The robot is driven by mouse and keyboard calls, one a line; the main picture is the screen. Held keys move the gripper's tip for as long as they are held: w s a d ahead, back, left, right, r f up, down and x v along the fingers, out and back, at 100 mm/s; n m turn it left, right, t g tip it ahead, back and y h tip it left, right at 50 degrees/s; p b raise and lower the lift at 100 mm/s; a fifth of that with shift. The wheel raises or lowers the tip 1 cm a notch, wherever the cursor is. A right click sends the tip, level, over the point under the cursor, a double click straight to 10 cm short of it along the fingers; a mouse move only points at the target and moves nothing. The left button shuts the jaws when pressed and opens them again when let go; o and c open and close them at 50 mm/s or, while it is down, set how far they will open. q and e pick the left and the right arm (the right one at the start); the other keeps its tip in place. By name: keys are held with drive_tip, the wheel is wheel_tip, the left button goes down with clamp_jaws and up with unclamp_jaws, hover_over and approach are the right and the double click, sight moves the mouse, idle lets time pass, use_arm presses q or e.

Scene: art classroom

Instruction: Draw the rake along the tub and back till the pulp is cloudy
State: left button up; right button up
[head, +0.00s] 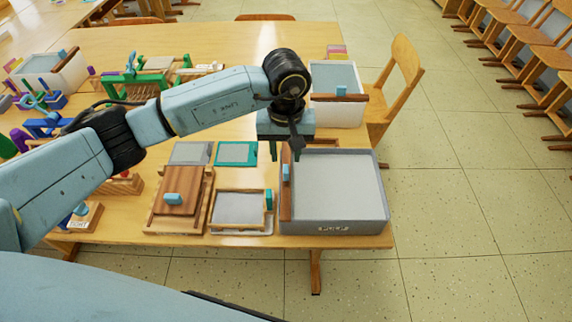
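The grey tub (383,215) stands at the right front of the table, with a smooth, pale grey surface of pulp (338,190) inside. The rake (286,205), a brown wooden bar with a light blue grip, lies along the tub's left side. My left gripper (286,154) points down at the tub's far left corner, near the far end of the rake. Its dark fingers look apart, with the blue grip nearer the front than they are. Whether they touch the bar is unclear. My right gripper is out of view.
A white tub (320,113) with another brown bar stands behind. Left of the grey tub are a framed screen (240,208) and a wooden board (185,190). Clutter fills the table's left (150,85). A chair (400,75) stands at the right.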

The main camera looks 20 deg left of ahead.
sight(286, 168)
use_arm(q)
wheel_tip(286, 168, down, 5)
drive_tip(key=shift+f, duration=0.1)
idle(0.3)
clamp_jaws()
